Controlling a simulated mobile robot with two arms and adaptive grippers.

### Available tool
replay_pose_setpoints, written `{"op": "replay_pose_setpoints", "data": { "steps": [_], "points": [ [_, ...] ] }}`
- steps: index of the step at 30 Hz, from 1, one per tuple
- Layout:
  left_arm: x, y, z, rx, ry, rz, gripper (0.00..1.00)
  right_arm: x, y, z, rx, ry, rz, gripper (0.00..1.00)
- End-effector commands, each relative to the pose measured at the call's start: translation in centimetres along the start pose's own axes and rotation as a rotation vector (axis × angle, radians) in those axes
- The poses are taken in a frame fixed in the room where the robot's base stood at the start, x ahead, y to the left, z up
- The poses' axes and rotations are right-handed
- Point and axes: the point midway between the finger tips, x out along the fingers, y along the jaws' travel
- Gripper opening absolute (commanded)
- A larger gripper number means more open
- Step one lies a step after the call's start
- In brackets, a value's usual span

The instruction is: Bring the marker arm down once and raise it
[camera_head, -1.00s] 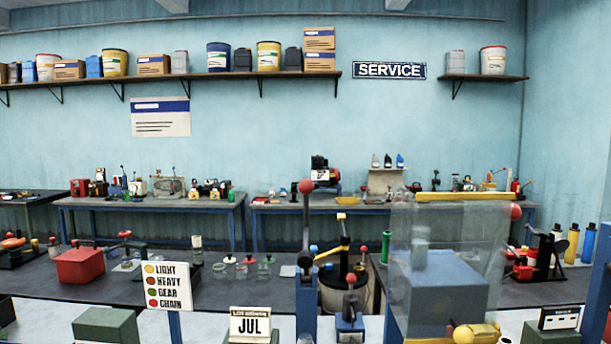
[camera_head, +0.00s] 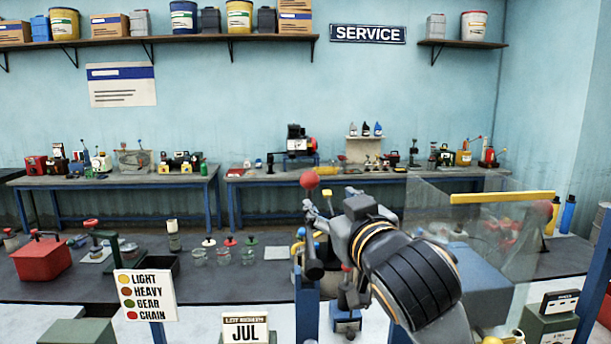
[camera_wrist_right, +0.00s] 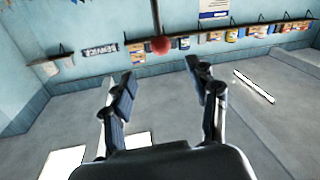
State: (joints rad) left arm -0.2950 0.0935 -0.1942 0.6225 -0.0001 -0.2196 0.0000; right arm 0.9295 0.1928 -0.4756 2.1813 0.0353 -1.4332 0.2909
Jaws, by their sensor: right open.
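A dark upright lever with a red ball knob (camera_head: 310,180) stands at the middle of the near bench, on a blue post (camera_head: 306,312). I cannot tell for sure that it is the marker arm. My right gripper (camera_head: 318,208) reaches in from the lower right, with its fingers near the lever just below the knob. In the right wrist view my right gripper (camera_wrist_right: 160,74) is open and empty. The red ball (camera_wrist_right: 160,45) shows there beyond the fingertips, roughly midway between them, with a rod above it. My right arm hides much of the mechanism behind. My left gripper is not in view.
A clear shield with a yellow top bar (camera_head: 502,197) stands right of my right arm. A colour sign (camera_head: 146,296), a JUL card (camera_head: 246,328) and a red box (camera_head: 41,259) are to the left. Small jars (camera_head: 223,254) stand on the dark bench.

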Motion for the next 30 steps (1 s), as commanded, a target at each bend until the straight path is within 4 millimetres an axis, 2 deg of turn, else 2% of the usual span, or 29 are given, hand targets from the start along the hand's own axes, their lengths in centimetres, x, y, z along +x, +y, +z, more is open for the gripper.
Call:
{"op": "replay_pose_setpoints", "data": {
  "steps": [5, 10, 18, 24, 30],
  "points": [
    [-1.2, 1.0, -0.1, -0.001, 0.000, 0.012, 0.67, 2.4, 0.1, -0.2, -0.002, -0.006, 0.001, 0.59],
    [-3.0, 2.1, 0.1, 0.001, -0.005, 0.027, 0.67, 6.0, 0.1, -0.3, -0.001, -0.007, 0.001, 0.59],
    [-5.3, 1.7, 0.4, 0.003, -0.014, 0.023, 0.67, 11.3, 0.1, -0.2, -0.001, -0.006, 0.000, 0.59],
    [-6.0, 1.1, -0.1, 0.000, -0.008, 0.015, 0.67, 13.2, 0.0, -0.1, 0.000, -0.002, 0.000, 0.59],
    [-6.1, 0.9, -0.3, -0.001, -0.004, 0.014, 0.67, 13.6, 0.0, 0.1, 0.000, -0.001, 0.000, 0.59]
  ]
}}
